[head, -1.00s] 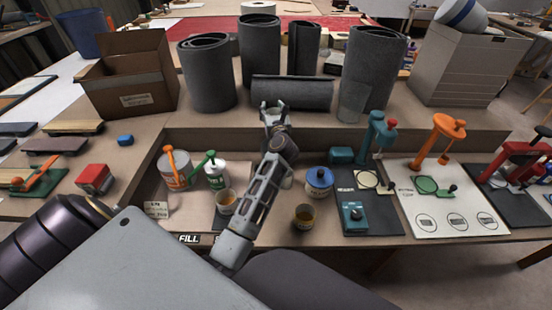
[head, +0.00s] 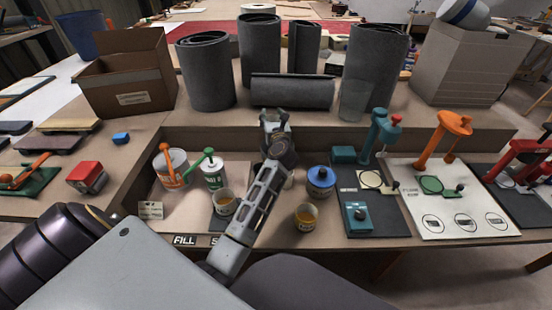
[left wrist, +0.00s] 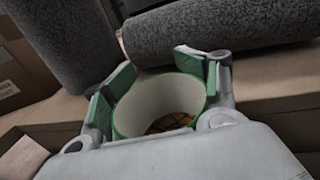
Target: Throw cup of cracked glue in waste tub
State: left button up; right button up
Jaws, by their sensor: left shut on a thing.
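My left gripper (head: 275,118) is over the raised back of the bench, in front of the grey rolls. In the left wrist view, the left gripper (left wrist: 158,85) has its green-padded fingers shut around a cup (left wrist: 150,101). The cup is white inside, with a green-edged rim. Brown-amber contents with dark, crack-like lines show at its bottom. In the head view the gripper and arm hide this cup. A blue tub (head: 83,34) stands at the far left behind the cardboard box; I cannot tell whether it is the waste tub. My right gripper is not in view.
Two cups of amber liquid, one left (head: 225,202) and one right (head: 306,216) of my arm, stand on the bench. A blue-lidded jar (head: 320,181) and glue tins (head: 172,166) are nearby. Grey rolls (head: 208,75) and a cardboard box (head: 128,72) stand behind.

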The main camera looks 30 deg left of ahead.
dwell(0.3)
pick_arm(q)
jog(key=o, duration=1.2)
jog(key=shift+r, duration=4.95)
